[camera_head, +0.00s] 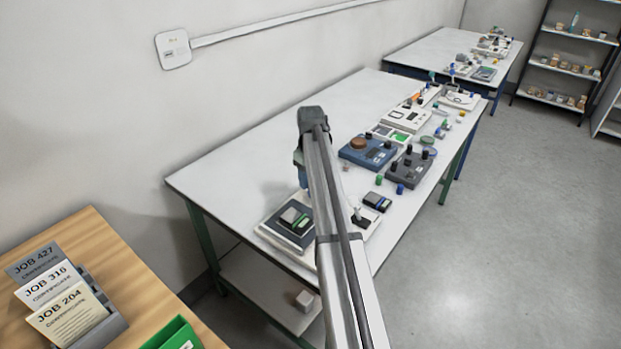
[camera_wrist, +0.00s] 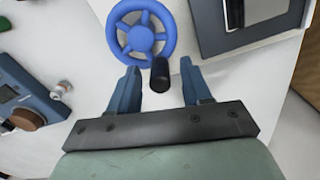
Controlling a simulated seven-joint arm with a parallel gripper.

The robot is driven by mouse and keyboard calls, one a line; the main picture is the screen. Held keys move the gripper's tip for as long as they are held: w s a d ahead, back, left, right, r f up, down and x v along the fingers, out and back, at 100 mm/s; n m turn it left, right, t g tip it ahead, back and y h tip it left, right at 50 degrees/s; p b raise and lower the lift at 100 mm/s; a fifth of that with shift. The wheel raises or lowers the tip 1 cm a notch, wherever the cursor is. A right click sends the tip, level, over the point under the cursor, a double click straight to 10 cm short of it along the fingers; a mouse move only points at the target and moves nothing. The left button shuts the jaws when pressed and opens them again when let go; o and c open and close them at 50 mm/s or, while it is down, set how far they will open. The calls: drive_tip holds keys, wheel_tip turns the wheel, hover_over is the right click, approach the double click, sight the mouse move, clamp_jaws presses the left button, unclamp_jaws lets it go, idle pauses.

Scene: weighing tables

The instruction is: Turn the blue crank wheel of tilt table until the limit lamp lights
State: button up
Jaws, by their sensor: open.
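The blue crank wheel (camera_wrist: 126,40) shows at the top of the wrist view, with spokes, a round hub and a black handle knob (camera_wrist: 160,76). My gripper (camera_wrist: 159,67) is open, its two blue fingers on either side of the knob with a gap to each. I cannot tell whether the knob is deep enough to lie between the fingertips. The tilt table (camera_head: 268,228) is a pale base with a dark plate, partly behind my arm in the head view; its plate also shows in the wrist view (camera_wrist: 213,38). My arm hides the wheel in the head view. I cannot make out the limit lamp.
A blue instrument (camera_head: 355,152) with a brown knob stands near my arm; it also shows at the wrist view's left (camera_wrist: 28,97). A dark grey box with knobs (camera_head: 408,168) stands right of it. The white table's left part (camera_head: 245,160) is bare.

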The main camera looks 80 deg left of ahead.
drive_tip(key=shift+f, duration=0.2)
clamp_jaws()
idle(0.4)
